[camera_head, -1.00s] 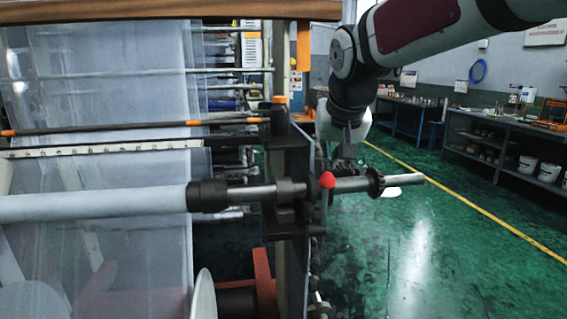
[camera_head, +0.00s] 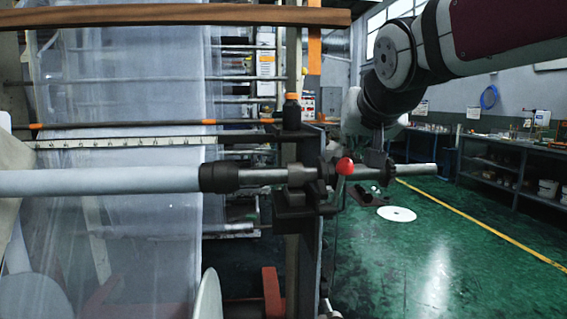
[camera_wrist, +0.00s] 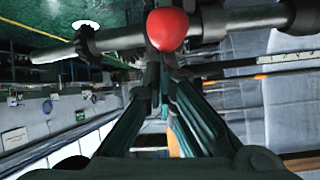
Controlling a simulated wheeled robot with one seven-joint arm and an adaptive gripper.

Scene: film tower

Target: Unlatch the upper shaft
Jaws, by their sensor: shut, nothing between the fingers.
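The upper shaft (camera_head: 262,176) runs across the head view from a pale roll on the left, through a black holder (camera_head: 298,178) on the frame post, to a bare metal end (camera_head: 418,169) on the right. A red ball knob (camera_head: 345,166) sits at the holder's right side, in front of the shaft. It also shows large in the wrist view (camera_wrist: 167,29), just beyond my fingertips. My gripper (camera_wrist: 158,88) is shut and empty, its fingers converging close below the knob. Whether they touch it I cannot tell. In the head view my fingertips are largely hidden around the shaft.
A wooden bar (camera_head: 180,17) crosses above the shaft. A thin dark rod with orange bands (camera_head: 140,124) lies behind it. A white disc (camera_head: 397,213) lies on the green floor. Shelves (camera_head: 510,170) stand at the right wall; the floor between is open.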

